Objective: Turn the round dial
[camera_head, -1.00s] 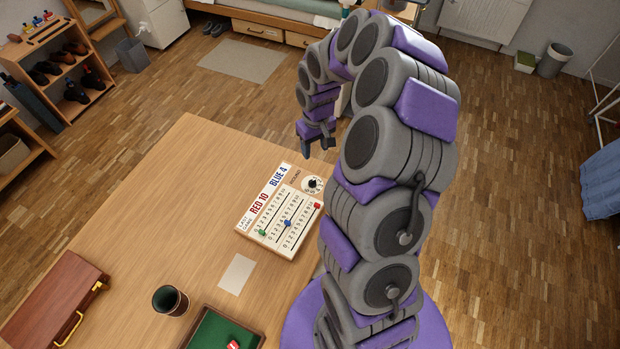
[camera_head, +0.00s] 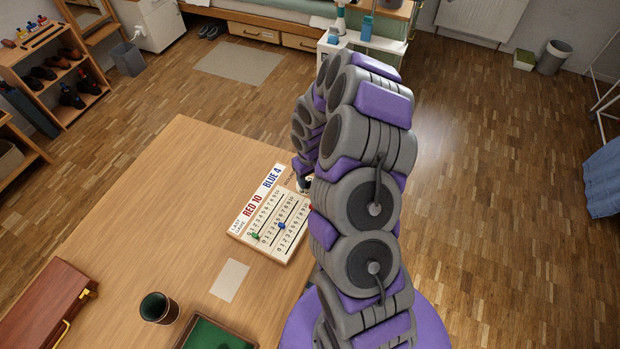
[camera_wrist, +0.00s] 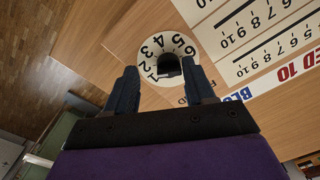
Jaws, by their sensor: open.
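The round dial (camera_wrist: 163,48) is a white numbered disc with a dark knob (camera_wrist: 168,66) at its middle, at the upper middle of the wrist view. It sits at the end of the wooden scoreboard (camera_head: 270,243) on the table. My gripper (camera_wrist: 164,80) is open, its two dark fingers apart. In the wrist view the knob appears between the fingertips, and I cannot tell whether they touch it.
The wooden table (camera_head: 170,215) carries a pale card (camera_head: 229,280), a dark cup (camera_head: 159,308), a green-lined tray (camera_head: 215,335) and a brown case (camera_head: 40,305). The table's far-left area is clear.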

